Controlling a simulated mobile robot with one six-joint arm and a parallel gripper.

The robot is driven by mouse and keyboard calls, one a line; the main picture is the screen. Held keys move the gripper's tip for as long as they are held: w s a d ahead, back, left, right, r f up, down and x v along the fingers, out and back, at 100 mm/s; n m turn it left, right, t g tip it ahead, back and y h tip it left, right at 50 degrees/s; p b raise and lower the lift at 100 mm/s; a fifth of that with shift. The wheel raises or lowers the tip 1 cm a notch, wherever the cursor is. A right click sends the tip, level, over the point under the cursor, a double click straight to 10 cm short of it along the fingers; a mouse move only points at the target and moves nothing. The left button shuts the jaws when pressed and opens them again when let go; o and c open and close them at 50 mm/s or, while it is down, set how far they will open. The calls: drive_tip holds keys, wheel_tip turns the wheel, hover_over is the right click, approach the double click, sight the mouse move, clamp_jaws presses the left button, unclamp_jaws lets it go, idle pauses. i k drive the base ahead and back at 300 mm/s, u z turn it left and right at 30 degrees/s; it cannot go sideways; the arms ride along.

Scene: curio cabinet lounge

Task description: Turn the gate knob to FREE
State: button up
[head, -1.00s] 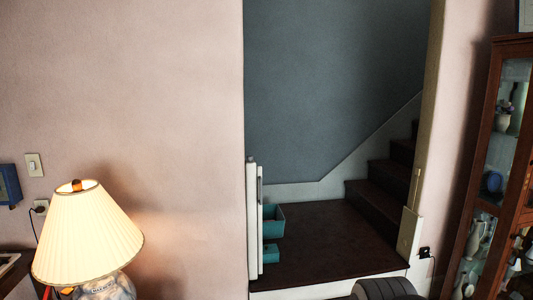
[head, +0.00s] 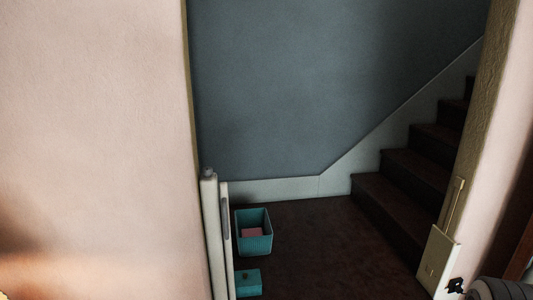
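The white gate (head: 212,240) is at the left side of the stair opening, seen nearly edge-on as narrow upright white parts. A small grey piece (head: 209,173) sits on top of its left post; I cannot tell whether it is the gate knob. A longer grey piece (head: 226,218) is on the right upright. No FREE marking can be read from here. My gripper is not in view. A dark grey rounded shape at the bottom right corner looks like part of my arm.
Behind the gate, a teal basket (head: 254,243) with something pink inside and a smaller teal box (head: 248,282) are on the dark landing (head: 315,250). Dark stairs (head: 400,195) rise right. A cream panel (head: 439,260) and black plug (head: 455,285) are at the right wall.

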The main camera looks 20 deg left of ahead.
sight(208, 171)
drive_tip(key=u, duration=0.2)
drive_tip(key=i, duration=0.85)
drive_tip(key=u, duration=0.6)
drive_tip(key=k, duration=0.9)
drive_tip(key=u, duration=0.15)
drive_tip(key=i, duration=0.9)
drive_tip(key=z, duration=0.05)
